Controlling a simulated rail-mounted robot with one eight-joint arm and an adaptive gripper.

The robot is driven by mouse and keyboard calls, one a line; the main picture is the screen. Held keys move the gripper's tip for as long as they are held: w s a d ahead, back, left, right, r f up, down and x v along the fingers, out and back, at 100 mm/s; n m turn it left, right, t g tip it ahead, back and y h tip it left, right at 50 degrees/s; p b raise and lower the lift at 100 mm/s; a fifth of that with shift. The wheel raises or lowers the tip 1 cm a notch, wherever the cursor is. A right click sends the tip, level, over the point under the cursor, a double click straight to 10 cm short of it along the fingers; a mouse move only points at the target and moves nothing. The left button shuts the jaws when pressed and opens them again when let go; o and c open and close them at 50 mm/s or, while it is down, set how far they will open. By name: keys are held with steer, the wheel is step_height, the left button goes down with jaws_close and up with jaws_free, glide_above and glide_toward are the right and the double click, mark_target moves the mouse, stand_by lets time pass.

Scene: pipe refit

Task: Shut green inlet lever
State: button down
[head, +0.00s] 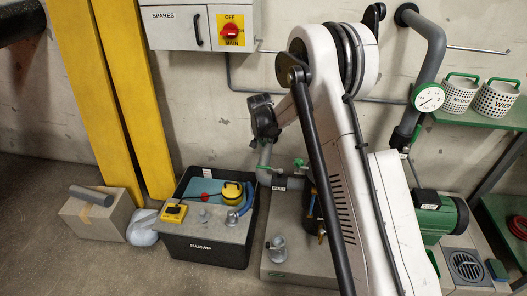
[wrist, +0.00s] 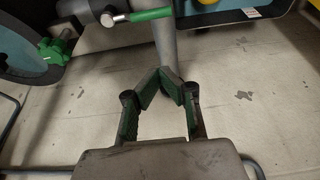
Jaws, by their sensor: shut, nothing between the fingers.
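The green lever (wrist: 150,15) shows at the top of the wrist view, a green grip on a short silver stem, lying crosswise. In the head view a small green lever (head: 263,168) sits on the grey pipework beside a dark label whose text is too small to read. My gripper (wrist: 163,78) has green-padded fingers that meet at the tips. They are empty and sit below the lever in the wrist view, with a visible gap in the picture. In the head view my wrist (head: 263,118) hangs above the pipework; the fingertips are hard to make out there.
A green handwheel (wrist: 57,50) is left of the lever in the wrist view. The black SUMP tub (head: 207,251) stands left of the pipework. A green pump (head: 436,217) is at right. Yellow posts (head: 97,95) stand at left, and a wall cabinet (head: 178,27) hangs above.

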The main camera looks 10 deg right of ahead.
steer(key=b+x, duration=0.3)
steer(key=x, duration=0.6)
steer(key=shift+w+d+f, duration=0.1)
steer(key=shift+w+f, duration=0.05)
steer(key=shift+f, duration=0.25)
steer(key=s, duration=0.1)
steer(key=s+a+b, duration=0.1)
steer(key=shift+s, duration=0.25)
steer(key=shift+s+a+f, duration=0.15)
steer(key=shift+s+a, duration=0.1)
steer(key=shift+s, duration=0.4)
